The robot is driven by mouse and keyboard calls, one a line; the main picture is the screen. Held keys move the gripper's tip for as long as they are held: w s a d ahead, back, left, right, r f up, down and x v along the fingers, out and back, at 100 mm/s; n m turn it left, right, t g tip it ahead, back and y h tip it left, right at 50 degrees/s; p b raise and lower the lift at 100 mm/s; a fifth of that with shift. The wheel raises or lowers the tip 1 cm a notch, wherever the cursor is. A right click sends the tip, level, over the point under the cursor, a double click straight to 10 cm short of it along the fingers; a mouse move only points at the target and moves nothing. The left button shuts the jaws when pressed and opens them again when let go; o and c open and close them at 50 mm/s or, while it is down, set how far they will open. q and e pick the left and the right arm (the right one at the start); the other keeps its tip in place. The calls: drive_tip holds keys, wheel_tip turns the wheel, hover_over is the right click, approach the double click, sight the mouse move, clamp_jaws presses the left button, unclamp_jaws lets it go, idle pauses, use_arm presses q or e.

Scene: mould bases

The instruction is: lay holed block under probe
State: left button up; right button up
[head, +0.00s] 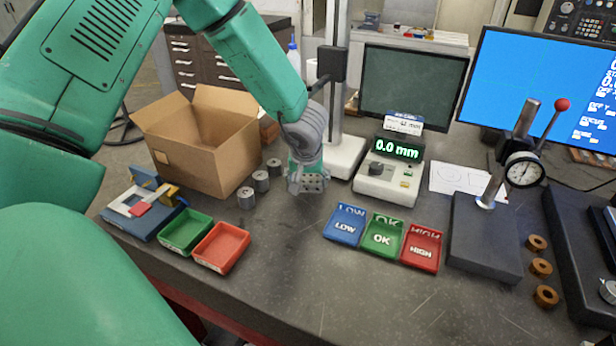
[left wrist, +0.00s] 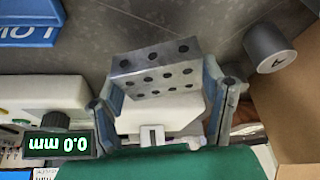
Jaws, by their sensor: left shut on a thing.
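A grey metal block with several round holes (head: 313,183) is between the fingers of my left gripper (head: 305,172), over the dark bench. In the left wrist view the holed block (left wrist: 158,70) sits between the two fingertips, its holed faces showing; my left gripper (left wrist: 160,88) is shut on it. I cannot tell if the block touches the bench. A tall column stand with a pale base (head: 346,157) is just behind and right of the gripper; its probe is not clearly seen, with my arm partly in front. My right gripper is not in view.
A readout box (head: 388,180) showing 0.0 mm stands right of the block. LOW, OK and HIGH trays (head: 384,253) lie in front of it. Several grey cylinders (head: 261,181) and an open carton (head: 190,172) are to the left. A dial gauge stand (head: 484,240) is at right. The front middle bench is clear.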

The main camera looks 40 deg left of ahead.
sight(308, 181)
use_arm(q)
drive_tip(key=shift+w+a+r, duration=0.1)
drive_tip(key=shift+w+a, duration=0.15)
drive_tip(key=shift+w, duration=0.35)
drive_tip(key=shift+w+a+r, duration=0.1)
drive_tip(key=shift+w+a, duration=0.15)
drive_tip(key=shift+w, duration=0.35)
drive_tip(key=shift+w+a+p, duration=0.15)
drive_tip(key=shift+a+p, duration=0.05)
drive_tip(key=shift+p, duration=0.1)
drive_tip(key=f, duration=0.3)
drive_tip(key=shift+a+f, duration=0.3)
drive_tip(key=shift+a, duration=0.05)
drive_tip(key=shift+w+a+f, duration=0.1)
drive_tip(key=shift+a+f, duration=0.05)
drive_tip(key=shift+f, duration=0.05)
drive_tip(key=o, duration=1.7)
drive_tip(key=shift+d+r, duration=0.15)
drive_tip(key=shift+d, duration=0.2)
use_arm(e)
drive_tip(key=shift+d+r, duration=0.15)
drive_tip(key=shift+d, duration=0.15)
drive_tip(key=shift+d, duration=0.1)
